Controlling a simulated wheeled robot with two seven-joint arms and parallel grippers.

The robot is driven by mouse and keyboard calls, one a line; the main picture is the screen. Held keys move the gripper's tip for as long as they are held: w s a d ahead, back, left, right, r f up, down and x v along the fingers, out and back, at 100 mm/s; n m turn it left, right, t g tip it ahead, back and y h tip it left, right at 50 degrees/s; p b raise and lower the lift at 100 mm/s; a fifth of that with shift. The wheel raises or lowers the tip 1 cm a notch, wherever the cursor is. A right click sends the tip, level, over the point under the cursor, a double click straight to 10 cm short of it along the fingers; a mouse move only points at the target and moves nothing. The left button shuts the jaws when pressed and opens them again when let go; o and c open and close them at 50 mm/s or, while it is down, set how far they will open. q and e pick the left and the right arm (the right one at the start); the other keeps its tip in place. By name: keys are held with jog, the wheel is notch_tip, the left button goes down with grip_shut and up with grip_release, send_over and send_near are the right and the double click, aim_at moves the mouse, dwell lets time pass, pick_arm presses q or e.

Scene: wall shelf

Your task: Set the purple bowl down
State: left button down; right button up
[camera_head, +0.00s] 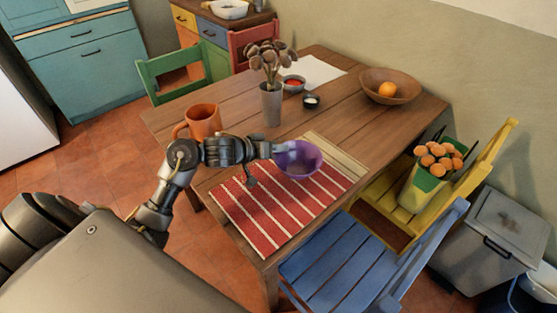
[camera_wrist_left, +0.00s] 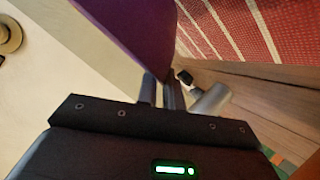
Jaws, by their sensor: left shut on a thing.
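The purple bowl (camera_head: 300,161) is upright over the far end of the red striped mat (camera_head: 268,216) on the wooden table. My left gripper (camera_head: 280,148) is shut on the bowl's left rim. In the left wrist view, the bowl (camera_wrist_left: 130,22) fills the top beside the fingers (camera_wrist_left: 172,92), and the striped mat (camera_wrist_left: 262,28) shows at the upper right. I cannot tell whether the bowl touches the mat. My right gripper is not in view.
An orange mug (camera_head: 204,121) stands close behind my left arm. A vase with dried flowers (camera_head: 271,104), small dark bowls (camera_head: 311,102) and a wooden bowl (camera_head: 391,87) with an orange stand farther back. The near part of the mat is clear.

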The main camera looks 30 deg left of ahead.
aim_at(298, 164)
pick_arm(q)
jog(key=shift+w, duration=0.2)
jog(key=shift+w+f, duration=0.15)
jog(key=shift+f, duration=0.25)
notch_tip(298, 164, down, 2)
jog(key=shift+a+f+b, duration=0.1)
jog(key=shift+f+b, duration=0.1)
jog(key=shift+b, duration=0.4)
jog(key=shift+f, duration=0.3)
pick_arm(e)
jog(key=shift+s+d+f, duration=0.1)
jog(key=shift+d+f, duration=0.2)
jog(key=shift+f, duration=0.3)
pick_arm(q)
jog(key=c, duration=2)
grip_release()
jog(key=shift+f, duration=0.2)
jog(key=o, duration=0.5)
jog(key=shift+c, duration=0.2)
